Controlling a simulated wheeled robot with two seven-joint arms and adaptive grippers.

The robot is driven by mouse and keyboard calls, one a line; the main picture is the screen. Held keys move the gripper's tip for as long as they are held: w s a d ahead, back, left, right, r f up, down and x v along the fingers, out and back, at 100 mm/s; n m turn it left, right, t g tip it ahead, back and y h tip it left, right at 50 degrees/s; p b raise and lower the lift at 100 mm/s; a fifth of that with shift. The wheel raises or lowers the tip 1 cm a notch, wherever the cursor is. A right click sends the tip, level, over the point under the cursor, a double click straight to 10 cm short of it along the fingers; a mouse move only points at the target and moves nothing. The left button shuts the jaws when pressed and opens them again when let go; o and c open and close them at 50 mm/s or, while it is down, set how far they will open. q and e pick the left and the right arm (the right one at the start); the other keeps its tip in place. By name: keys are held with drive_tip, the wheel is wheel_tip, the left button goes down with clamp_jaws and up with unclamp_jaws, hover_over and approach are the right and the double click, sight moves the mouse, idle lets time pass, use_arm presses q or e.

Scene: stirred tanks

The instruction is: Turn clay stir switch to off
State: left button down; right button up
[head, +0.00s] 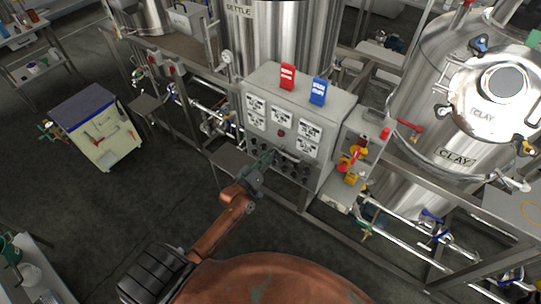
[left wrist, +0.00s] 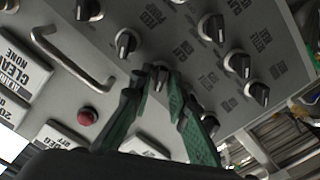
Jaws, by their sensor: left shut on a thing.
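The grey control panel (head: 342,108) stands in the middle of the head view, with rows of small black switches along its lower part. My left gripper (head: 264,160) is at the left end of these switches. In the left wrist view, its green fingers (left wrist: 163,80) are shut on a switch knob (left wrist: 160,76), one finger on each side. The fingers partly cover the knob, and I cannot read its label or tell its setting. The steel clay tank (head: 440,110), marked CLAY, stands on the right. My right gripper is not in view.
Other black knobs (left wrist: 125,43) (left wrist: 238,64) sit close around the held one. A metal handle (left wrist: 75,62) and a red button (left wrist: 87,117) are nearby.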

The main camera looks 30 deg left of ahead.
use_arm(q)
drive_tip(key=c, duration=2.1)
unclamp_jaws()
drive_tip(key=s, duration=1.2)
drive_tip(key=shift+a, duration=0.4)
drive_tip(key=shift+f, duration=0.1)
